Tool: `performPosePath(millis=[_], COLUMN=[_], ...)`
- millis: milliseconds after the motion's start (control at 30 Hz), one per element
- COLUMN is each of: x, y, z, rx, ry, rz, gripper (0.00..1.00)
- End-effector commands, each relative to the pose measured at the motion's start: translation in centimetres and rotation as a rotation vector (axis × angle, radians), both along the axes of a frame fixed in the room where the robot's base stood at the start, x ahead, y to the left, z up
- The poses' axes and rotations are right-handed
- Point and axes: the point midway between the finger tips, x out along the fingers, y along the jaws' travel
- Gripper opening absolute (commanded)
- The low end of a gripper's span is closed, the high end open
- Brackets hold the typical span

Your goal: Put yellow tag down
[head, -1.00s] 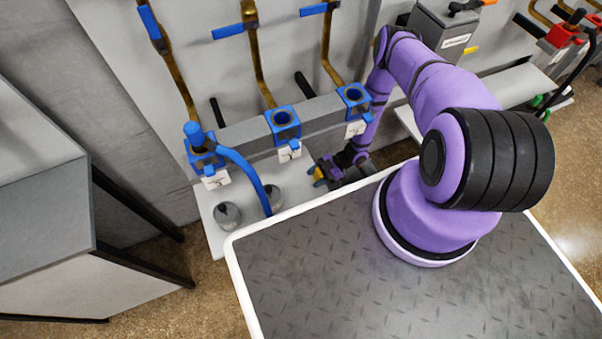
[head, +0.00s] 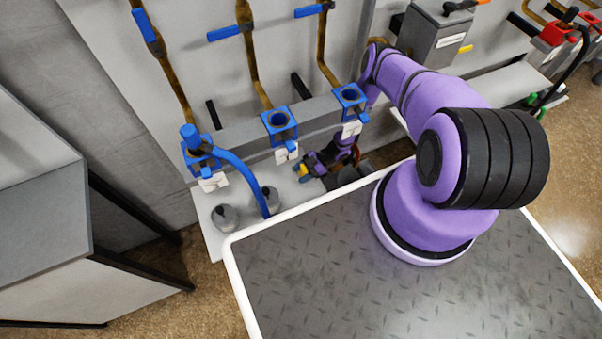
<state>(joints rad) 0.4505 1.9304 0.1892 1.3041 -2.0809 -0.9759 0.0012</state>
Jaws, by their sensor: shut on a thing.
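The yellow tag (head: 303,171) shows as a small yellow piece at the tip of my gripper (head: 307,170), over the light grey shelf (head: 215,237) below the blue sockets. My gripper is shut on the tag and points left. The tag is small and partly hidden by the fingers. I cannot tell whether it touches the shelf.
Blue sockets (head: 279,122) with white labels hang above the shelf. A blue hose (head: 243,168) curves down to the shelf's left part, beside two grey weights (head: 225,217). A grey box (head: 437,35) stands at the upper right. A grey cabinet (head: 60,200) is at left.

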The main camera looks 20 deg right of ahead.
Motion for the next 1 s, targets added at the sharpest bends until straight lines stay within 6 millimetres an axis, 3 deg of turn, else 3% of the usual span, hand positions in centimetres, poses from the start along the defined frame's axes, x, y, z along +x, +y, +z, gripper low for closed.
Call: performPosePath(millis=[133,167,267,667,1000], x=[0.0,0.0,0.0,0.0,0.1], y=[0.0,0.0,0.0,-0.5,-6.2], z=[-0.2,-0.2,-0.2,0.2,2.6], rx=[0.0,0.0,0.0,-0.001,-0.002], ry=[0.0,0.0,0.0,0.0,-0.001], rz=[0.001,0.0,0.0,0.0,-0.001], gripper=[0.28,0.52,0.75,0.76,0.76])
